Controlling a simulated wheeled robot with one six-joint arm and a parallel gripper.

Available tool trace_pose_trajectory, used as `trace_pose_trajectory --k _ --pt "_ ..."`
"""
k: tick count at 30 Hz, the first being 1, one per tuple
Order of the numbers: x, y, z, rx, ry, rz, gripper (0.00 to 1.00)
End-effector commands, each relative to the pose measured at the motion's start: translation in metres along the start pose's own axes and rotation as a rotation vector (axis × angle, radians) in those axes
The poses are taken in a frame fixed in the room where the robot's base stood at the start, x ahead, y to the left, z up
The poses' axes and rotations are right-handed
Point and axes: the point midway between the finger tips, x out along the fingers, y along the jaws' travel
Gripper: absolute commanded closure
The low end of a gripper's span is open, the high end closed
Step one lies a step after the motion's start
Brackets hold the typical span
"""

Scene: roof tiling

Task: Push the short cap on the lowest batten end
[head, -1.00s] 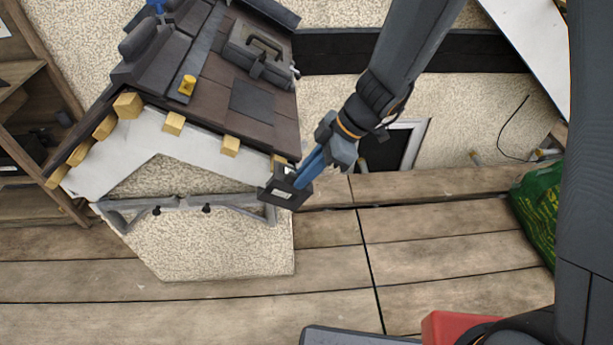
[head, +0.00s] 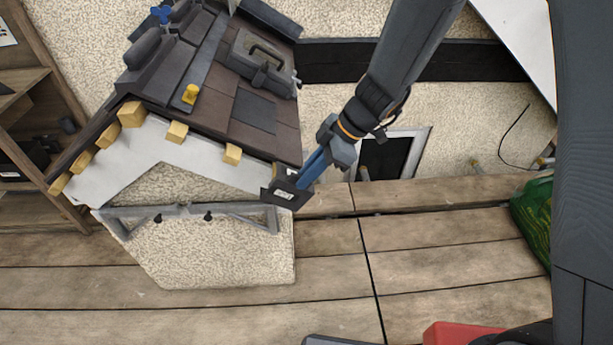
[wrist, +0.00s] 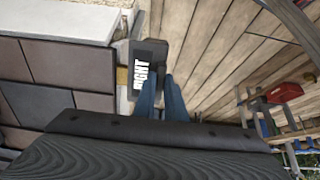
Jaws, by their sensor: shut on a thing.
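My gripper (head: 303,180) is shut on a dark grey cap (head: 284,195) at the lower right corner of the small roof. In the wrist view the cap (wrist: 148,62) carries white lettering reading "RIGHT", and my blue fingers (wrist: 161,86) grip it at its near side. The cap is at the lowest batten end, which it hides in the head view. A strip of yellowish wood (wrist: 121,77) shows right beside the cap in the wrist view. I cannot tell whether the cap is seated on the batten or only against it.
Several other wooden batten ends (head: 232,154) line the white gable board (head: 200,163). A grey metal bracket (head: 190,211) crosses the wall below. Plank flooring (head: 320,250) is clear in front.

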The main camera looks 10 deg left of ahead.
Motion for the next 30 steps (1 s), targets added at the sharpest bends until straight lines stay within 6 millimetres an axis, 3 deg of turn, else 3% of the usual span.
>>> trace_pose_trajectory --k 30 --pt "-0.0003 0.0065 -0.0007 0.0 0.0 0.0 1.0"
